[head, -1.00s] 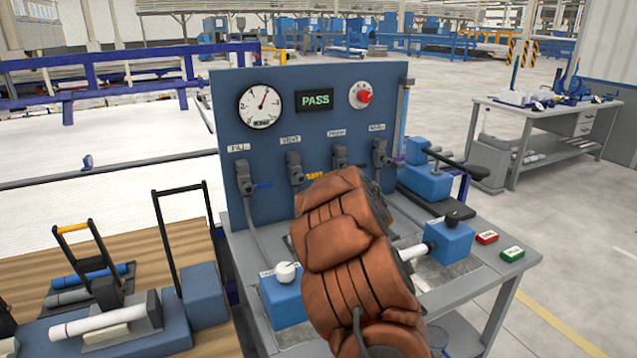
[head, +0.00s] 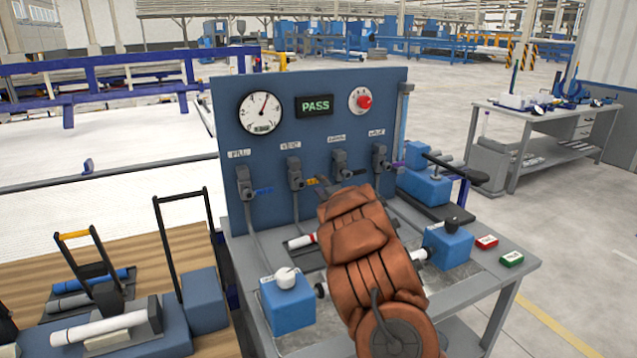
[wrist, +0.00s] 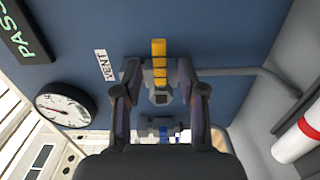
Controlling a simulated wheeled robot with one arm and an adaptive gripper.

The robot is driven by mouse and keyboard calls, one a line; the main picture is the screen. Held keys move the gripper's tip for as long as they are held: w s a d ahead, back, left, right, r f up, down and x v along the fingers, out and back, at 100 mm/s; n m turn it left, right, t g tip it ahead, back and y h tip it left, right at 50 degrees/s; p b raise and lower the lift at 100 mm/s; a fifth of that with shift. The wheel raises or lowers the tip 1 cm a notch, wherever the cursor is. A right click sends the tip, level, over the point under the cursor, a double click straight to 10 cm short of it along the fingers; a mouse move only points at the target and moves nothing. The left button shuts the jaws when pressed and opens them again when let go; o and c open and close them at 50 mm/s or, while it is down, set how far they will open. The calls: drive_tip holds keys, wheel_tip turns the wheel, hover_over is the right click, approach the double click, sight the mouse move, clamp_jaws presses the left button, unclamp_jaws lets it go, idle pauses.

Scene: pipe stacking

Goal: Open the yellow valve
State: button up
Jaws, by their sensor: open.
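The yellow valve (head: 296,178) is on the blue panel under the VENT label. In the wrist view my gripper (wrist: 160,80) is open, with one finger on each side of the valve body and the handle's base. A gap shows on both sides, and the handle reaches beyond the fingertips. In the head view my brown-covered arm hides most of the gripper and part of the handle's end.
The blue-handled valve (head: 245,184) is left of the yellow one; two more valves (head: 340,168) (head: 380,160) are to its right. A gauge (head: 260,112), PASS display (head: 314,104) and red knob (head: 363,100) are above. A red-banded white pipe (wrist: 300,135) lies on the bench below.

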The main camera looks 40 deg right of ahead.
drive_tip(key=shift+x, duration=0.95)
clamp_jaws()
